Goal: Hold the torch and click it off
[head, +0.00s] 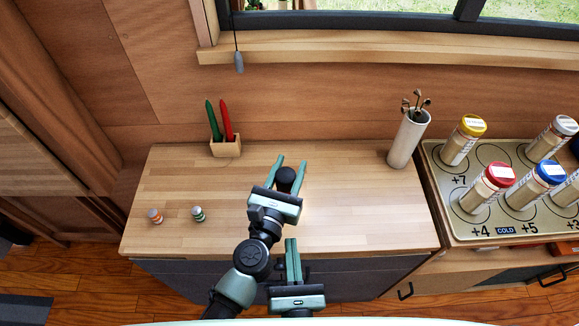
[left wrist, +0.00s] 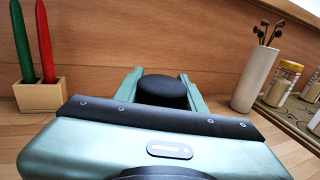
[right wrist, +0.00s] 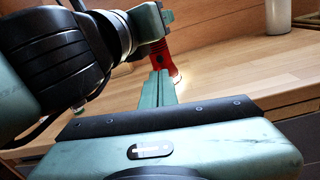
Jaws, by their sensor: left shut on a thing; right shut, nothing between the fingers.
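My left gripper (head: 290,163) is above the wooden counter and shut on the torch (head: 286,178). The torch's round black end shows between the fingers, also in the left wrist view (left wrist: 163,91). In the right wrist view the torch's red body (right wrist: 161,60) points down, with a bright glow at its lower end and on the counter beside it. Its switch cannot be made out. My right gripper (head: 291,243) is shut and empty at the counter's front edge, apart from the torch. In the right wrist view its fingers (right wrist: 159,76) overlap the torch's lower part.
A wooden holder (head: 227,148) with a green and a red stick stands at the back. Two small bottles (head: 198,213) stand at the left. A white cylinder (head: 407,140) with sticks stands back right, beside a tray (head: 439,181) of jars. The counter's right part is clear.

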